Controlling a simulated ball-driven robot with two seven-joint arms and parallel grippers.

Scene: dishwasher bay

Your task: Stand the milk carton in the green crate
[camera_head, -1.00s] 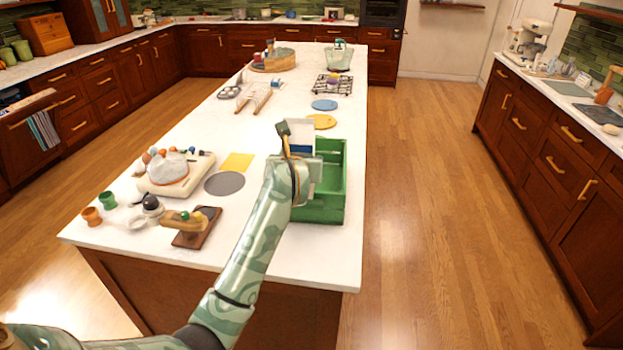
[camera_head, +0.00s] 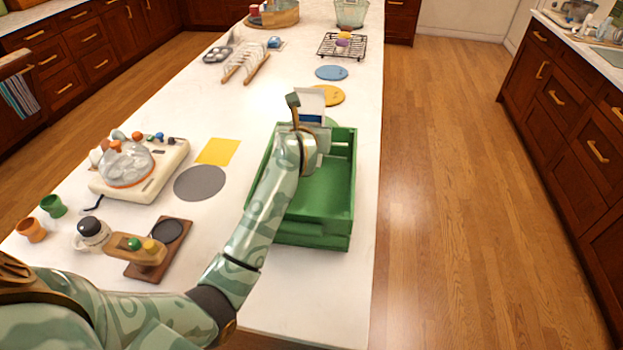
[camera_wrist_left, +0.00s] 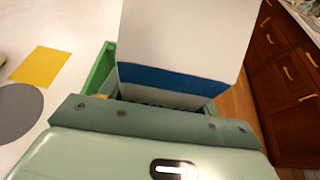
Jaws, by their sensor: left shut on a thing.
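The milk carton (camera_head: 311,97) is white with a blue band and shows at the far end of the green crate (camera_head: 345,190). My left gripper (camera_head: 304,125) is shut on the carton, over the far left part of the crate. In the left wrist view the carton (camera_wrist_left: 185,40) fills the upper middle, with the crate's green wall (camera_wrist_left: 98,70) behind and to its left. The carton looks roughly upright. Its lower end is hidden by my gripper, so I cannot tell whether it touches the crate floor. The near part of the crate is empty. My right gripper is not in view.
A yellow square (camera_head: 218,151) and a grey disc (camera_head: 200,183) lie left of the crate. A brown wooden stand (camera_head: 150,252) is at the near left. Orange (camera_head: 328,96) and blue (camera_head: 332,73) discs lie beyond the crate. The counter's right edge is close to the crate.

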